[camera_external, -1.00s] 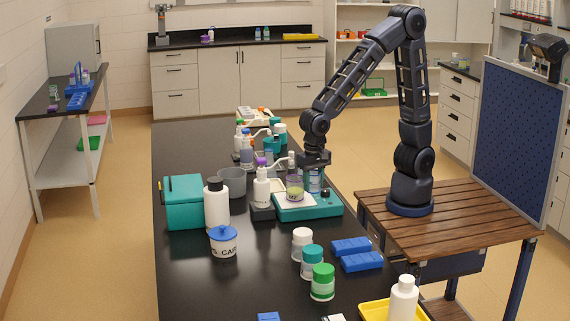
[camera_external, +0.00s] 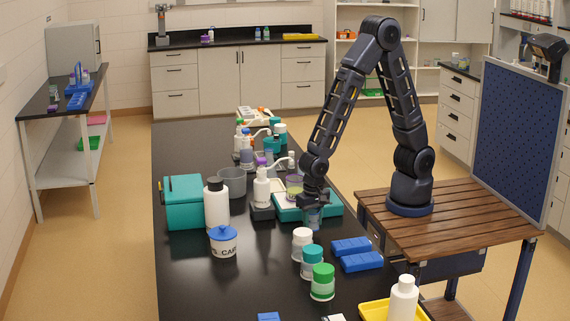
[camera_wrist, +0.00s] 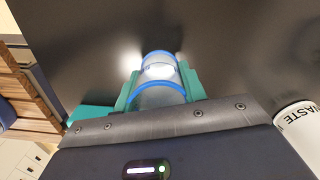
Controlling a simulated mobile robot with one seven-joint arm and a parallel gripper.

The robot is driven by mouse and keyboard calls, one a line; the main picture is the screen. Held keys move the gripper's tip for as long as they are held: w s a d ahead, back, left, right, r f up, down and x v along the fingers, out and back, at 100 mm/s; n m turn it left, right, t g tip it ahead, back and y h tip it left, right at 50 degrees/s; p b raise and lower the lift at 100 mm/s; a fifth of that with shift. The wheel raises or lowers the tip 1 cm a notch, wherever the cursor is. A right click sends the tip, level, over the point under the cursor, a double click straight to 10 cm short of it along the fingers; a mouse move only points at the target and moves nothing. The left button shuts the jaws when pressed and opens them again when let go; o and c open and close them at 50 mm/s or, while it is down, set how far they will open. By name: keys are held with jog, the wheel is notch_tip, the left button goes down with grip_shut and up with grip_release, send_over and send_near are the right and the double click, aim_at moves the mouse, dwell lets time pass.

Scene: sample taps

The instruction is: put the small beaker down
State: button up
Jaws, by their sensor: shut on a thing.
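The small beaker (camera_external: 313,219) is clear and bluish, and hangs or stands below my gripper (camera_external: 312,203) at the near side of the teal balance. In the wrist view the beaker (camera_wrist: 160,97), with its blue rim lines, sits between the teal fingers of my gripper (camera_wrist: 160,88), which are shut on it. The dark benchtop (camera_wrist: 90,40) lies beyond it. I cannot tell whether the beaker's bottom touches the bench. My gripper hides the upper part of the beaker in the external view.
A teal balance (camera_external: 287,213) carries a cup with greenish contents (camera_external: 294,186). A white-capped jar (camera_external: 302,243) stands close in front of the beaker; a white container marked WASTE (camera_wrist: 303,135) shows at the wrist view's right. Blue racks (camera_external: 352,246) lie to the right. Open bench lies front left.

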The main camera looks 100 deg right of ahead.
jog(key=shift+f, duration=0.9)
jog(key=shift+f, duration=0.1)
jog(key=o, duration=0.9)
jog(key=shift+o, duration=0.2)
notch_tip(320, 180, up, 12)
jog(key=s+d+r+n+t, duration=0.1)
jog(key=s+d+r+n, duration=0.25)
jog(key=r, duration=0.35)
jog(key=s+d+r+n+t, duration=0.1)
jog(key=s+d+r+n, duration=0.25)
jog(key=r, duration=0.25)
jog(key=s+d+r+n+t, duration=0.1)
jog(key=s+d+r+n, duration=0.2)
jog(key=s, duration=0.4)
jog(key=s+d+r+n+t, duration=0.1)
jog(key=s+d+r+n, duration=0.3)
jog(key=s, duration=0.3)
jog(key=shift+s+r+t, duration=0.25)
jog(key=shift+s+t, duration=0.05)
